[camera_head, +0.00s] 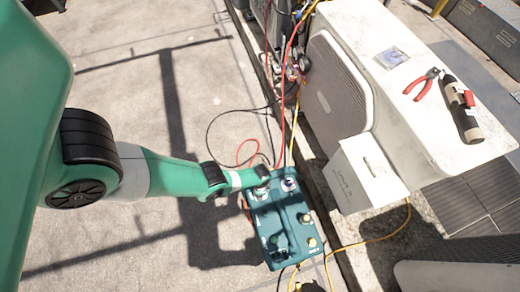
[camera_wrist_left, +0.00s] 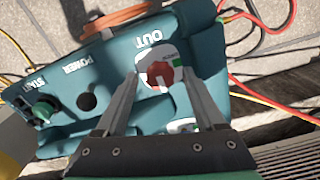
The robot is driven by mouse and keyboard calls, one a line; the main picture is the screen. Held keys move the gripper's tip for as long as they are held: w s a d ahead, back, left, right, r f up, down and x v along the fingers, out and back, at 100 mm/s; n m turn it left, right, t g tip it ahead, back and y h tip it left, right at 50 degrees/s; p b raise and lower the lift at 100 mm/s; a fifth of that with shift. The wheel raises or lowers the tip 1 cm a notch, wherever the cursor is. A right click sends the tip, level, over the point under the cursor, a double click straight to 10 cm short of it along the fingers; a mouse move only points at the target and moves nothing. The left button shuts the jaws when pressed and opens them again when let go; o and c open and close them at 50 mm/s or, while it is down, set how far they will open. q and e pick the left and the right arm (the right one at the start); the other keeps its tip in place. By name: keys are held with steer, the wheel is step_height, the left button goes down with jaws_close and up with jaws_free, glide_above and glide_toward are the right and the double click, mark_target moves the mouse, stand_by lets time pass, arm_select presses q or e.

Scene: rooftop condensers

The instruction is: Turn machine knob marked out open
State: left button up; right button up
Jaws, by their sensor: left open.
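The teal machine (camera_head: 290,228) stands on the pavement in the head view, and its panel (camera_wrist_left: 105,55) fills much of the left wrist view. The red knob (camera_wrist_left: 158,74) sits on a white round base beside the OUT marking (camera_wrist_left: 152,40). My left gripper (camera_wrist_left: 161,76) is open, with one finger on each side of the red knob. I cannot tell whether the fingers touch it. In the head view my left gripper (camera_head: 262,175) is over the machine's upper left corner and hides that knob. My right gripper is not in view.
A green START knob (camera_wrist_left: 42,112) and a dark POWER hole (camera_wrist_left: 87,102) are on the same panel. Red and yellow hoses (camera_head: 292,110) run behind the machine. A white condenser (camera_head: 400,75) stands to the right, with red pliers (camera_head: 421,84) on top. Open pavement lies left.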

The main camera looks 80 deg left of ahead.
arm_select(q)
jaws_close()
